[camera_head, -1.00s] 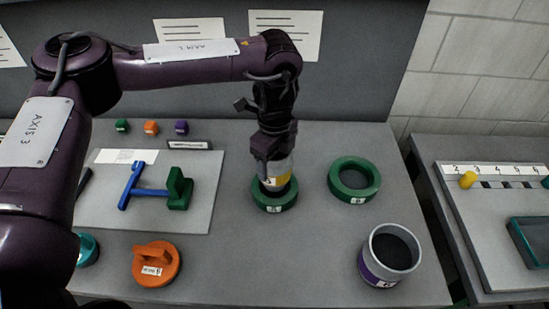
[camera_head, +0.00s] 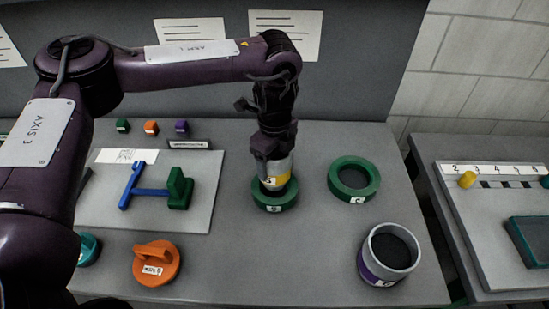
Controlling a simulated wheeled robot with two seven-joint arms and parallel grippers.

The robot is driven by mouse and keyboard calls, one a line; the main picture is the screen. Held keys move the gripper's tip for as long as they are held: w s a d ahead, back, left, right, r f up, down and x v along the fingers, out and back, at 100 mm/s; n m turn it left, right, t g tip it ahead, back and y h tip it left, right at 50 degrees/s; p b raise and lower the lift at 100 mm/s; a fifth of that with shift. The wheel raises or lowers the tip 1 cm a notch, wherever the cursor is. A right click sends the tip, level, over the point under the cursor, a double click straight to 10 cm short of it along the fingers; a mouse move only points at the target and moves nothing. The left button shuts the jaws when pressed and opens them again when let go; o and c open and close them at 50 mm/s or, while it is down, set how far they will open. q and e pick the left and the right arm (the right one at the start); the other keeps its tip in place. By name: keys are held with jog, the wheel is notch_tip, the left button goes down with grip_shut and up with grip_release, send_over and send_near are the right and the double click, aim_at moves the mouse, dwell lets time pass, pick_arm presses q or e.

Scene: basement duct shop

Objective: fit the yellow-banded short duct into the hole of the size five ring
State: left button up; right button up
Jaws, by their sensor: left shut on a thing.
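The yellow-banded short duct (camera_head: 280,169) is a light grey cylinder with a yellow band low on its side. My left gripper (camera_head: 268,160) is shut on it from above and holds it upright. Its lower end is at the hole of a green ring (camera_head: 275,201) lying on the bench; I cannot tell how deep it sits. A second green ring (camera_head: 339,190) lies to the right, with its hole empty. Both rings carry small white tags, too small to read surely. My right gripper is not in view.
A grey duct with a purple band (camera_head: 369,265) stands at the front right. An orange handled disc (camera_head: 154,263), a teal piece (camera_head: 88,249) and a board (camera_head: 205,215) with blue and green parts are on the left. Small coloured blocks (camera_head: 151,128) line the back.

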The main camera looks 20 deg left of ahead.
aim_at(275, 158)
pick_arm(q)
jog(key=shift+f, duration=0.15)
jog(key=shift+f+b, duration=1)
jog(key=shift+f, duration=0.95)
jog(key=o, duration=1.2)
jog(key=shift+r, duration=0.1)
notch_tip(275, 158, up, 8)
jog(key=shift+f, duration=0.2)
